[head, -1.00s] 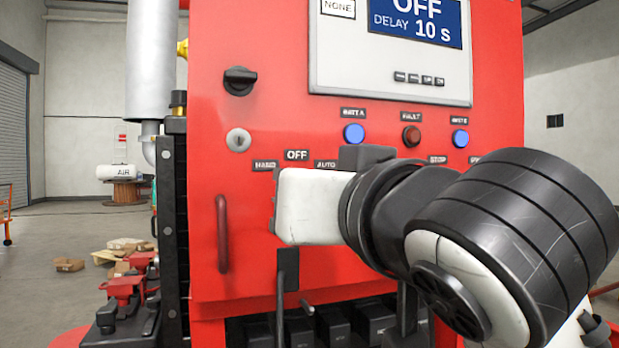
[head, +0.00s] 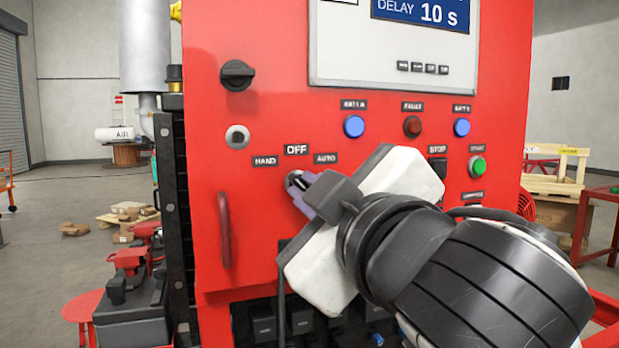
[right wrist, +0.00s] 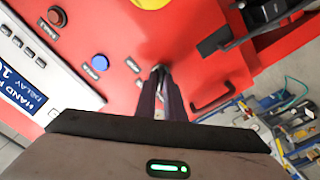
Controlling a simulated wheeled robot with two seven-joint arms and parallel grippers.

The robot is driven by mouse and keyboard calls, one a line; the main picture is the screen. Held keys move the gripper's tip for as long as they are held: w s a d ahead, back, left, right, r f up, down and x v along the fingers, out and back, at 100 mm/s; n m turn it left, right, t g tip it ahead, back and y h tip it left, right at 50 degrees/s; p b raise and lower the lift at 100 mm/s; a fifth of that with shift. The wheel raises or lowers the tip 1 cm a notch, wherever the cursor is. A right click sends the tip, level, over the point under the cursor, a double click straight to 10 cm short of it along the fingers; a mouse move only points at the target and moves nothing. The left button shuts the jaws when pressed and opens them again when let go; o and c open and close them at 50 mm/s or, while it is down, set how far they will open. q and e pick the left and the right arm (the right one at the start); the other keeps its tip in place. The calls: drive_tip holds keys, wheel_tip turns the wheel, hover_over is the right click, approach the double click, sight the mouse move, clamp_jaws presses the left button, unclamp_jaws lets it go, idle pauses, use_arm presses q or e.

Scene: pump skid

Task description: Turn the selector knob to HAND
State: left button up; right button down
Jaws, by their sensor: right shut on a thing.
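The selector knob (head: 294,181) is on the red panel (head: 270,120), below the labels HAND (head: 265,161), OFF (head: 297,150) and AUTO (head: 326,158). My right gripper (head: 305,194) is shut on the knob, and its body is rolled over at a slant. The fingers hide most of the knob, so its pointer cannot be read. In the right wrist view the two fingers (right wrist: 160,88) meet at the knob (right wrist: 158,67). The display (right wrist: 20,85) there reads HAND and a delay of 10. My left gripper is not in view.
Blue lamps (head: 354,126) and a red lamp (head: 412,127) sit above my right gripper. A green START button (head: 477,165) is to its right. A black rotary handle (head: 238,75), a key lock (head: 237,137) and a red grab handle (head: 224,230) are to the left.

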drive_tip(key=shift+n, duration=0.6)
drive_tip(key=shift+p, duration=0.3)
drive_tip(key=c, duration=1.8)
unclamp_jaws()
drive_tip(key=shift+c, duration=0.2)
drive_tip(key=shift+s, duration=0.15)
drive_tip(key=b+v, duration=0.2)
drive_tip(key=v, duration=0.8)
